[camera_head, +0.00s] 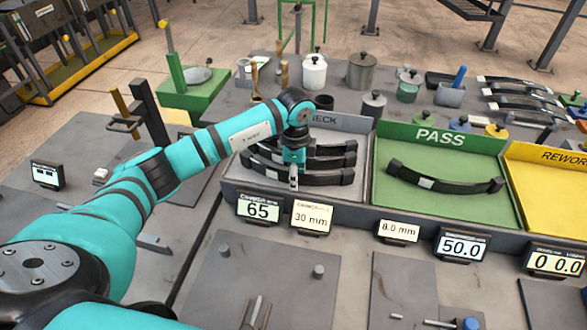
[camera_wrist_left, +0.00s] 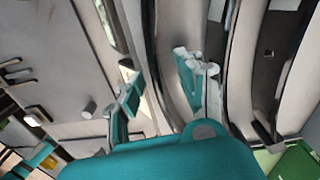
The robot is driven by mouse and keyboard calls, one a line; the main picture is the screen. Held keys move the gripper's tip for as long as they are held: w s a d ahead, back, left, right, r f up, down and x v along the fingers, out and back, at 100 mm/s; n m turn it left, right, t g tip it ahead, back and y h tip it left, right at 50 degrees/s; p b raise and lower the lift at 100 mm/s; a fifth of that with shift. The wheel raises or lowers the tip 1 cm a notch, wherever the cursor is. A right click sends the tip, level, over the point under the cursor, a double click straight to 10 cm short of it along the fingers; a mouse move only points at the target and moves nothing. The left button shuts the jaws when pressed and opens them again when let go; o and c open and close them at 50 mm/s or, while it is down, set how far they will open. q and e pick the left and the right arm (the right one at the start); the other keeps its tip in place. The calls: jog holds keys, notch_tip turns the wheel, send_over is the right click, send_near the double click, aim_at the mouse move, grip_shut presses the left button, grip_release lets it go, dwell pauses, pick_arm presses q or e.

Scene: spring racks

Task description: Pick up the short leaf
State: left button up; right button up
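Several dark curved leaves lie side by side in the grey CHECK tray (camera_head: 365,150). The front leaf (camera_head: 325,178) has a pale label partly behind my gripper; the leaves behind it (camera_head: 335,160) are partly covered. I cannot tell for sure which is the short leaf. My left gripper (camera_head: 293,181) points down at the front leaf, near its middle. In the left wrist view its teal fingers (camera_wrist_left: 158,68) stand apart, with a leaf (camera_wrist_left: 163,95) running between them. Whether they touch it is unclear. My right gripper is out of view.
A single leaf (camera_head: 445,184) lies in the green PASS tray (camera_head: 400,210). A yellow REWORK tray (camera_head: 545,200) is at right. Several weights and pots, including a white pot (camera_head: 314,73), stand behind the CHECK tray. Small displays (camera_head: 311,218) line the front.

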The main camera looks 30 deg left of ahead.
pick_arm(q)
jog(key=shift+f, duration=0.3)
grip_shut()
jog(key=shift+w+r, duration=0.15)
